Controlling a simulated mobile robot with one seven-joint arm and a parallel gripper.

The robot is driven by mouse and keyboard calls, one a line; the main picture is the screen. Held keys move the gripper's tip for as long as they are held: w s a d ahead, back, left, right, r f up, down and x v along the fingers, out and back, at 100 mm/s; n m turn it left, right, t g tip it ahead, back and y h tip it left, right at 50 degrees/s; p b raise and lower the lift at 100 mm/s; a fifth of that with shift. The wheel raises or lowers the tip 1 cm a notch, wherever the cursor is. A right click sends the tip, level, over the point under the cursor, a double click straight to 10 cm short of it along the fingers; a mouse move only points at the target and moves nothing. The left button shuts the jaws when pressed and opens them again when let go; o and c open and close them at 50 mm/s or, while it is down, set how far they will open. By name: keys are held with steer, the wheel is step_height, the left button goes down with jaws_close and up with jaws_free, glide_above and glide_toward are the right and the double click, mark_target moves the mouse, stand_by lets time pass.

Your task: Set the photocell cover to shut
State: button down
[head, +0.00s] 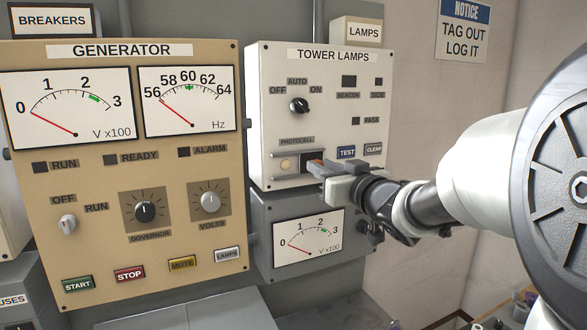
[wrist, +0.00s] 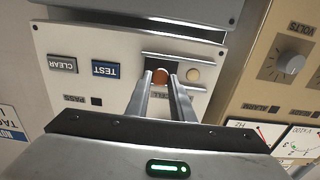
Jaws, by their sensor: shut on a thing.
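The photocell unit is a white plate low on the Tower Lamps panel (head: 318,100) in the head view. Its round cream photocell (head: 285,165) shows uncovered at the left end. The dark photocell cover (head: 311,157) is to the right of it, partly hidden by my gripper (head: 317,167). In the wrist view, which is upside down, my gripper (wrist: 160,80) is shut on the cover's small orange-brown knob (wrist: 161,76). The cream photocell (wrist: 193,74) is just right of the fingers there, apart from the knob.
The TEST button (head: 346,152) and CLEAR button (head: 373,148) are close to the right of the cover. A rotary switch (head: 299,106) sits above. The Generator panel (head: 120,150) stands at the left, and a meter box (head: 310,236) is below.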

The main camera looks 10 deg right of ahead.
steer(key=a, duration=0.2)
steer(key=s+a+b, duration=0.1)
steer(key=a, duration=0.1)
steer(key=s+a+b, duration=0.1)
steer(key=a, duration=0.1)
steer(key=shift+a, duration=0.2)
steer(key=c, duration=1.5)
jaws_free()
steer(key=shift+a, duration=0.15)
steer(key=shift+c, duration=0.2)
steer(key=v, duration=1.7)
steer(key=shift+s+p, duration=0.2)
steer(key=shift+p, duration=0.15)
